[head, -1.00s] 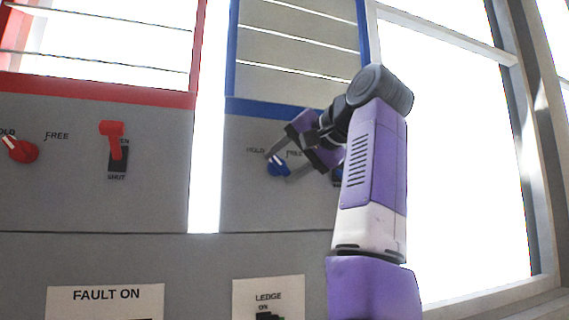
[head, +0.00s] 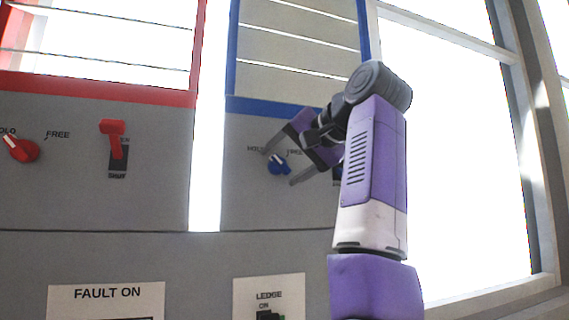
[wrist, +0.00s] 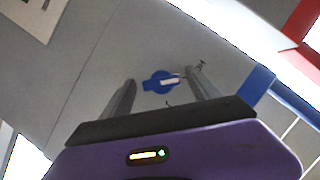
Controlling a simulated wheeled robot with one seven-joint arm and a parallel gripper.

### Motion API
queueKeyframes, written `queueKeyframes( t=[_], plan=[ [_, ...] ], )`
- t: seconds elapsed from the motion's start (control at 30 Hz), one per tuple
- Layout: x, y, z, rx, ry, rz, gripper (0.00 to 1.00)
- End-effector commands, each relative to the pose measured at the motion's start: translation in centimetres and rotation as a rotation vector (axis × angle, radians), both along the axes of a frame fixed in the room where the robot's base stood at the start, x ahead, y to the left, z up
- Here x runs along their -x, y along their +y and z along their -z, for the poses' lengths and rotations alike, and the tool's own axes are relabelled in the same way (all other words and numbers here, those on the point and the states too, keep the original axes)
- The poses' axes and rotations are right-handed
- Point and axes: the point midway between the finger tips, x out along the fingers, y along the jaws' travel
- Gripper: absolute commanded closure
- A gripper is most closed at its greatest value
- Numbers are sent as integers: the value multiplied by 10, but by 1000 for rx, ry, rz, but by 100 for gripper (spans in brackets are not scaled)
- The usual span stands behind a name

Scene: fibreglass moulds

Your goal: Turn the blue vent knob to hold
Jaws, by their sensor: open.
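The blue vent knob (head: 278,166) is on the grey panel below the blue-framed window, between the HOLD label (head: 256,149) and the FREE label (head: 295,153). Its white mark points up-left, toward HOLD. In the wrist view the knob (wrist: 158,83) shows with its white mark toward the right, on the side of a small label. My gripper (head: 279,168) is open, with one finger up-left of the knob and the other down-right. In the wrist view my gripper (wrist: 160,77) has a visible gap between each finger and the knob. FREE is partly hidden by my gripper.
A red knob (head: 24,150) and a red lever (head: 115,138) are on the left panel. A dark switch beside the blue knob is mostly hidden by my arm. A LEDGE plate (head: 269,296) and a FAULT ON plate (head: 105,298) are below.

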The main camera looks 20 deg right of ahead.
Motion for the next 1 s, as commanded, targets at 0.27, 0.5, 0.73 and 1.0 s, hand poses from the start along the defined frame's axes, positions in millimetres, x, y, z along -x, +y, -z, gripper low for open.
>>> queueKeyframes(
  t=[0.27, 0.5, 0.73, 1.0],
  plan=[
    [19, -6, -5, 0, -7, 2, 29],
    [55, -16, -15, -1, -4, 1, 29],
    [71, -21, -20, 0, 0, 0, 29],
    [72, -21, -22, 0, 0, 0, 29]
  ],
)
